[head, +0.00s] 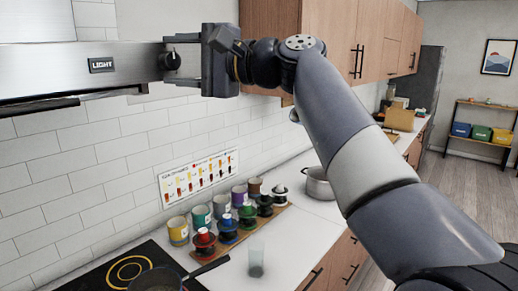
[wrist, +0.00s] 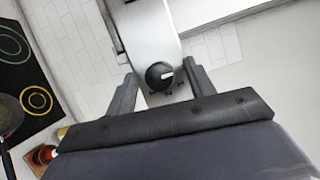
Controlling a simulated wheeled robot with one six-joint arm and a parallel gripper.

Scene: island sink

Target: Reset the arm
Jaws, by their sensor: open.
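My gripper (head: 184,62) is raised at the right end of the range hood (head: 60,75) in the head view. Its jaws are open, one on each side of a black round knob (head: 172,61) on the hood's front. In the wrist view the gripper (wrist: 158,90) shows its two fingers apart, with the knob (wrist: 160,76) between them. The knob has a light pointer mark. I cannot tell whether the fingers touch it. My arm reaches up from the lower right of the head view.
Wooden wall cabinets (head: 275,20) hang just behind my gripper. The floor (head: 470,190) at right is clear.

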